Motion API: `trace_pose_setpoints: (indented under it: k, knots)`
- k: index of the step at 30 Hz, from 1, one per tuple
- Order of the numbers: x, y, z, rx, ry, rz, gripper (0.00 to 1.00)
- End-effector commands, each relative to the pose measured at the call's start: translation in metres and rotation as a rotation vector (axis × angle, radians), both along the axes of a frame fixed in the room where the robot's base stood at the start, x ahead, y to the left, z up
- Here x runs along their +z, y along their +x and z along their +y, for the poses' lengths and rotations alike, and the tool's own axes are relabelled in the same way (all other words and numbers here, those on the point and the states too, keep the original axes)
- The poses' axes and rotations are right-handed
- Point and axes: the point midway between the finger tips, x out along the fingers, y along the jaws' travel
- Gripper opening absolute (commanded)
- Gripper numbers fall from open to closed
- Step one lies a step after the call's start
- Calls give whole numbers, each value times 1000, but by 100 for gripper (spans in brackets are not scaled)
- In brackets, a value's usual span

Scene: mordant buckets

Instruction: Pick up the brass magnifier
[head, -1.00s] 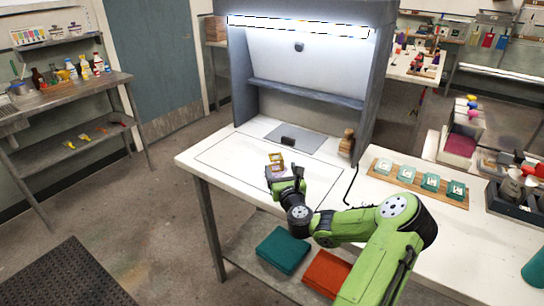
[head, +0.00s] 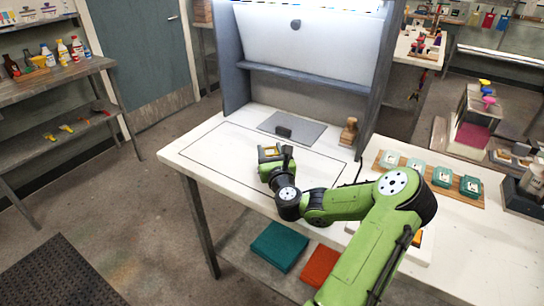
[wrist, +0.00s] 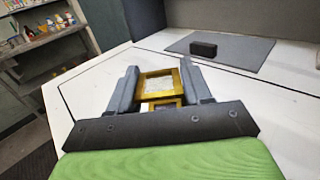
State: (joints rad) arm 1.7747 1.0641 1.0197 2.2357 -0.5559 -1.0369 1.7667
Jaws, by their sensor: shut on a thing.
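The brass magnifier (wrist: 163,100) is a square gold frame with a pale, see-through middle and a second, smaller frame below it. In the wrist view it sits between the two grey fingers of my gripper (wrist: 160,88), which are shut on it. In the head view the magnifier (head: 265,151) shows as a small gold piece at my gripper (head: 274,156), over the white worktop (head: 215,150). The fingers hide its sides. I cannot tell how far it is above the worktop.
A grey mat (head: 303,124) with a small dark block (head: 283,132) lies behind my gripper. A wooden object (head: 348,132) stands by the hood's right wall. A wooden board (head: 399,172) with several teal pieces is at right. The worktop's left part is clear.

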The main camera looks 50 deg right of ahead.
Motion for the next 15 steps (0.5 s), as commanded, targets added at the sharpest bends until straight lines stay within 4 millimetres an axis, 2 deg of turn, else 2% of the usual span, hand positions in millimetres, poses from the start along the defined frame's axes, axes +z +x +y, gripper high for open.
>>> trace_pose_setpoints:
  k: [1,6,11,15]
  knots:
    - [0,0,0,0,0,0,38]
    - [0,0,0,0,0,0,12]
    - [1,0,0,1,0,0,12]
    - [16,0,0,1,-3,1,12]
